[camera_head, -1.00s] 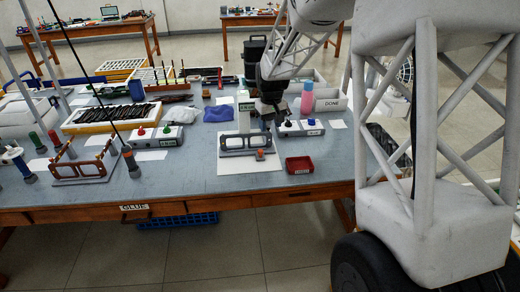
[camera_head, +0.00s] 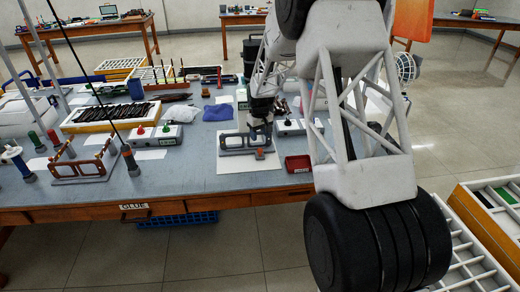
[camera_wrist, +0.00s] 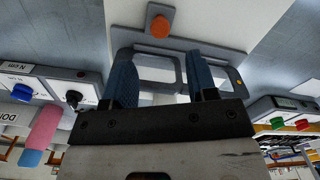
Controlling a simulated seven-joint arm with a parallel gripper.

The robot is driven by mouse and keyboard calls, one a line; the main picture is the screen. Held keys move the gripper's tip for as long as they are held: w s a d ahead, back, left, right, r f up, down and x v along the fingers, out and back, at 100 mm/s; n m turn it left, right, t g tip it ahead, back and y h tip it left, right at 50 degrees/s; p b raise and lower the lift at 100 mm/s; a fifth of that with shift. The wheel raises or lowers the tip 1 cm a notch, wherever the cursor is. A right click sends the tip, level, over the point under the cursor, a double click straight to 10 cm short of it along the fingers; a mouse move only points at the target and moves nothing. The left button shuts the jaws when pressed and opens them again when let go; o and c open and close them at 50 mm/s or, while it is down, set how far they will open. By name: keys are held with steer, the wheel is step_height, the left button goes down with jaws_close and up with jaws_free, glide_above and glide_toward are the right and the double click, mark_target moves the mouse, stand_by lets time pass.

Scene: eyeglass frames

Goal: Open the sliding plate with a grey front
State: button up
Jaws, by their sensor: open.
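A grey fixture (camera_head: 234,151) stands on a white sheet near the table's front edge. It carries an upright grey eyeglass-shaped frame with two windows, and an orange knob (camera_head: 259,154) at its front. In the wrist view the grey frame (camera_wrist: 232,66) lies beyond my fingers and the orange knob (camera_wrist: 160,27) sits at the top. I cannot tell which grey part is the sliding plate. My gripper (camera_wrist: 160,68) is open, with blue fingers apart and nothing seen held between them. In the head view my gripper (camera_head: 262,128) is at the fixture's right part; contact cannot be told.
A red tray (camera_head: 297,163) lies right of the sheet. Button boxes (camera_head: 155,136) stand left and behind right. A brown frame stand (camera_head: 80,165) is at the left.

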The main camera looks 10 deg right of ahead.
mark_target(260, 150)
steer(key=shift+f, duration=0.1)
steer(key=shift+f, duration=3.8)
jaws_close()
